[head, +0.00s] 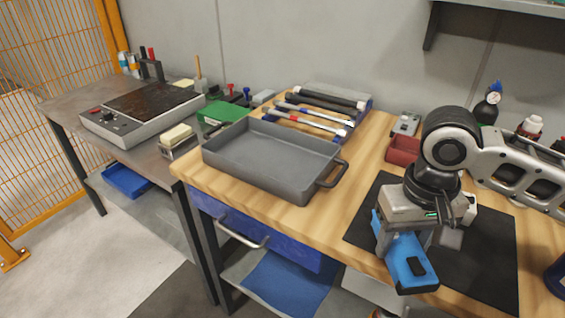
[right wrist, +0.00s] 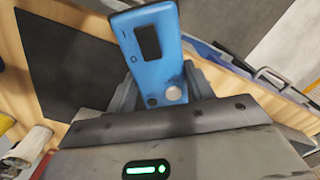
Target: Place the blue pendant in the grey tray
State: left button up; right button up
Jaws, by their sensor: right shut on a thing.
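The blue pendant (head: 408,262) is a flat blue handset with a dark screen. My right gripper (head: 397,232) is shut on it and holds it over the front edge of the bench, by the black mat. In the right wrist view the pendant (right wrist: 153,50) sticks out from between the fingers of the gripper (right wrist: 165,95). The grey tray (head: 270,158) is a shallow rectangular pan with a handle at its right end. It lies on the wooden bench, left of the gripper, and looks empty. My left gripper is in neither view.
A black mat (head: 480,245) lies under my right arm. A rack of rods (head: 315,112) stands behind the tray, and a red bin (head: 403,150) is to its right. A green box (head: 222,112) and a hotplate (head: 143,112) are to the left. Bottles stand at the back right.

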aim_at(267, 164)
jog(key=z, duration=0.9)
jog(key=k, duration=1)
jog(key=u, duration=1)
jog(key=i, duration=1.5)
